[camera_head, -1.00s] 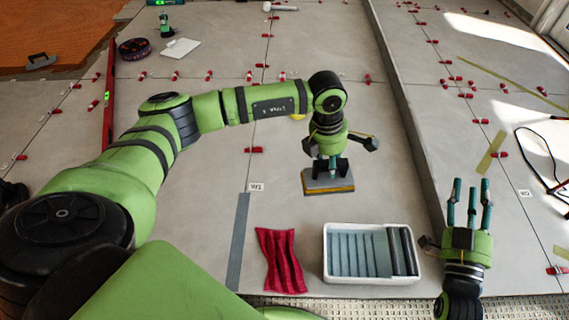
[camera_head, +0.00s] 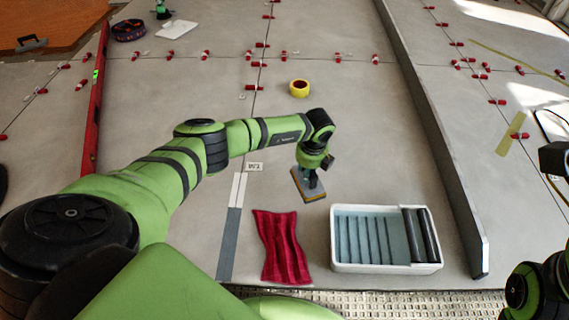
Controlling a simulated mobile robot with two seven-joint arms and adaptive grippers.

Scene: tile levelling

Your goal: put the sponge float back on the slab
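The sponge float (camera_head: 309,193) is a small grey block with a yellow-orange edge, just behind the wash tray over the grey slab (camera_head: 370,150). It is turned at an angle. My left gripper (camera_head: 308,178) points down at the float's top and appears shut on its handle. The fingers are small and partly hidden by the wrist. I cannot tell whether the float's underside touches the slab. Parts of my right arm show at the lower right edge, but its fingertips are not in view.
A white tray (camera_head: 388,268) with ribs and dark rollers stands in front, beside a red cloth (camera_head: 281,247). A red level (camera_head: 96,100) lies left. A raised edge (camera_head: 440,130) runs along the right. Red clips dot the joints.

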